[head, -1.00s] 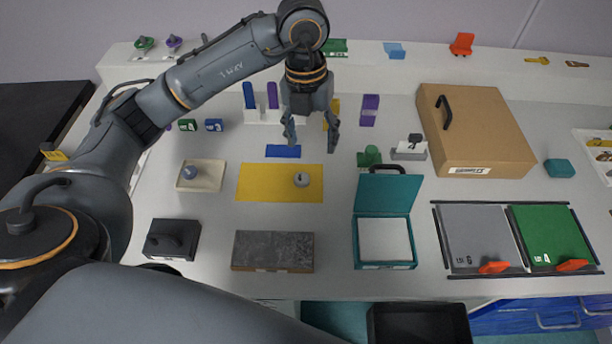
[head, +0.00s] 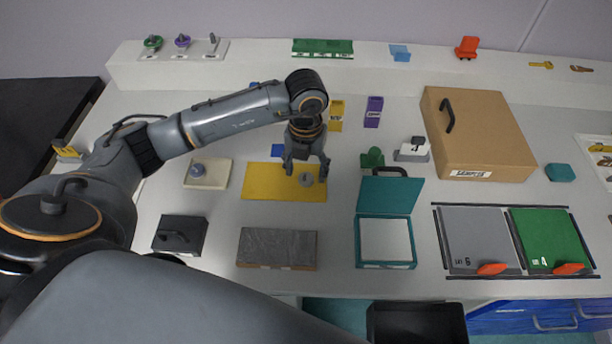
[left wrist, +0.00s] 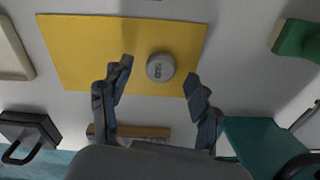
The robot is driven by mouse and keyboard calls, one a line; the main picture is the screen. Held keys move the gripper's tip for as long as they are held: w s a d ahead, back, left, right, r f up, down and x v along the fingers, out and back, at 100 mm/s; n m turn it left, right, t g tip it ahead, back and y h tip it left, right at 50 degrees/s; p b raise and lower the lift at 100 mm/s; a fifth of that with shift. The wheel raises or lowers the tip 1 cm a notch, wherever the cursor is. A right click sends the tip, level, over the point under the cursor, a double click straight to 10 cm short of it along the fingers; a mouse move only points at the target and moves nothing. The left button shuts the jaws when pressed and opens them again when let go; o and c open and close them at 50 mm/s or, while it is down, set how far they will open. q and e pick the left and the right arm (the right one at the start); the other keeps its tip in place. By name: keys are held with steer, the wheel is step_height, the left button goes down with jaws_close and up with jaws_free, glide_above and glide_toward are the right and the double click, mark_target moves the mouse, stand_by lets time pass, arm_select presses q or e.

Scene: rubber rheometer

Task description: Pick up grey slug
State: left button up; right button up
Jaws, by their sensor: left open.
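The grey slug (head: 306,179) is a small round disc lying on the yellow mat (head: 262,184), near its right side. In the left wrist view the slug (left wrist: 160,67) shows dark marks on its top, and the yellow mat (left wrist: 80,50) spreads around it. My left gripper (head: 305,172) is open and empty, low over the right part of the mat. In the left wrist view its two fingertips (left wrist: 158,75) are spread apart, one to either side of the slug's near edge; no contact shows. My right gripper is not in view.
A dark grey slab (head: 277,247) lies in front of the mat. An open teal box (head: 385,265) stands to the right, with a green object (head: 372,157) behind it. A beige tray (head: 220,178) with a grey knob is to the left. A black block (head: 180,235) is front left.

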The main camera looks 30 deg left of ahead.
arm_select(q)
steer(key=shift+f, duration=0.8)
steer(key=c, duration=0.9)
steer(key=shift+c, duration=0.3)
steer(key=shift+r, duration=0.2)
